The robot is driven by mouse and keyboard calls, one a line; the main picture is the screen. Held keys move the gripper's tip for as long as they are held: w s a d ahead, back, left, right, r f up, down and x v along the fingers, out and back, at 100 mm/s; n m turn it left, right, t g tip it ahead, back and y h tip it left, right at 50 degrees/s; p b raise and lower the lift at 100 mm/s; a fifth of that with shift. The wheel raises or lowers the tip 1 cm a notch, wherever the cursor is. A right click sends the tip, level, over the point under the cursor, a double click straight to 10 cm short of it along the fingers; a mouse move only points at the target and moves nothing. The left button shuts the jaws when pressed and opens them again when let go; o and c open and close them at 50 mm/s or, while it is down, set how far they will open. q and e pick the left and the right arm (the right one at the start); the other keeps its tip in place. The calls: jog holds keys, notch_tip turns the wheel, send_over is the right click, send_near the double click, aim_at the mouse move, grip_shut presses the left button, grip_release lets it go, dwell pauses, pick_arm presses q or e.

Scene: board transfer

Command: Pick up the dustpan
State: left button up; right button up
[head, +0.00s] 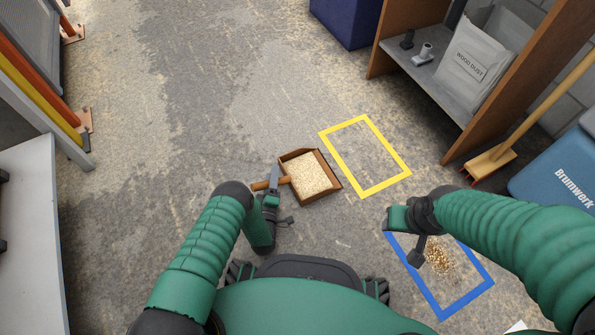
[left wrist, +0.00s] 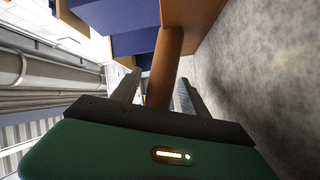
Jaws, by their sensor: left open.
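The brown dustpan (head: 325,196) lies on the floor, filled with pale wood dust (head: 312,174). Its round wooden handle (head: 260,185) points left. My left gripper (head: 273,180) is at the handle, with a finger showing over it in the head view. In the left wrist view my left gripper (left wrist: 157,84) is open, with the handle (left wrist: 164,65) between its two fingers and part of the dustpan (left wrist: 187,20) beyond. My right gripper (head: 398,220) is over the blue floor frame; its fingers are not clear.
A yellow floor frame (head: 325,145) lies empty right of the dustpan. The blue floor frame (head: 463,301) holds scattered grains (head: 438,258). A wooden shelf (head: 470,135) with a wood dust bag (head: 478,62), a broom (head: 492,160) and a blue bin (head: 555,175) stand right. Floor behind the dustpan is clear.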

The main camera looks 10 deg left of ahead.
pick_arm(q)
jog(key=shift+r, duration=0.1)
grip_shut()
dwell(0.4)
